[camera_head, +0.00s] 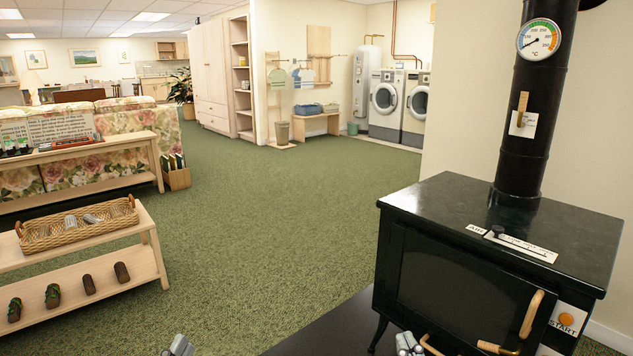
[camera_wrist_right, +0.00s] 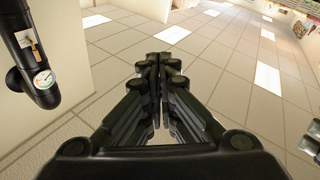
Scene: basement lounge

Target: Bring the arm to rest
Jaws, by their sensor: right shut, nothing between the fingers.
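My right gripper (camera_wrist_right: 158,62) fills the middle of the right wrist view. Its dark fingers are together with nothing between them, and ceiling tiles show behind them. In the head view only a grey tip of it (camera_head: 409,344) shows at the bottom edge, in front of the black stove (camera_head: 450,290). I cannot tell from this view whether it touches the stove. A small grey part of my left gripper (camera_head: 179,346) shows at the bottom edge, left of centre. Most of it is cut off, so its fingers cannot be judged.
The stove has a black pipe (camera_head: 525,120) with a round gauge (camera_head: 539,39), and a wooden door handle (camera_head: 531,314). A low wooden shelf (camera_head: 150,235) with a wicker basket (camera_head: 125,217) stands at the left. Green carpet (camera_head: 270,220) between them is clear.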

